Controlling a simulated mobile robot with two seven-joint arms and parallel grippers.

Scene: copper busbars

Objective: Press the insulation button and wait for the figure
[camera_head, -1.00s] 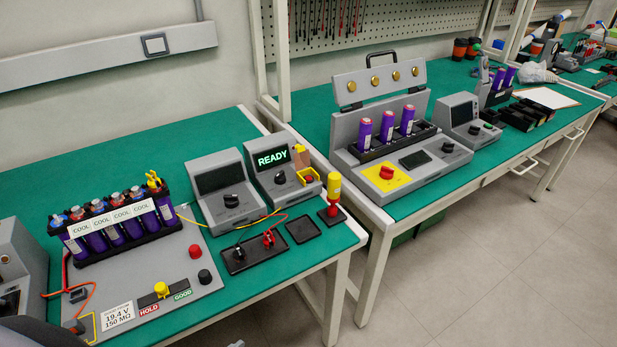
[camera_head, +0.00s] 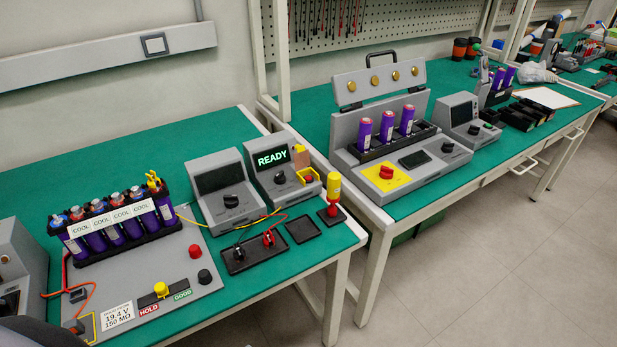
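A grey meter (camera_head: 285,172) on the near green bench shows READY in green on its screen (camera_head: 271,158). It has a black knob (camera_head: 280,178) and a small yellow housing with a red button (camera_head: 308,179) at its right side. I cannot read which button is labelled insulation. A second grey meter (camera_head: 226,192) to its left has a blank dark screen. Red (camera_head: 269,238) and black (camera_head: 239,253) probes rest on a black tray in front, with red and yellow leads running nearby. Neither of my grippers is in view.
A grey panel (camera_head: 215,262) holds a row of purple cells (camera_head: 110,236) tagged COOL, red, black and yellow knobs, and HOLD and GOOD labels. A yellow-topped red post (camera_head: 333,190) stands at the bench's right edge. A second bench carries a grey fixture (camera_head: 430,160).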

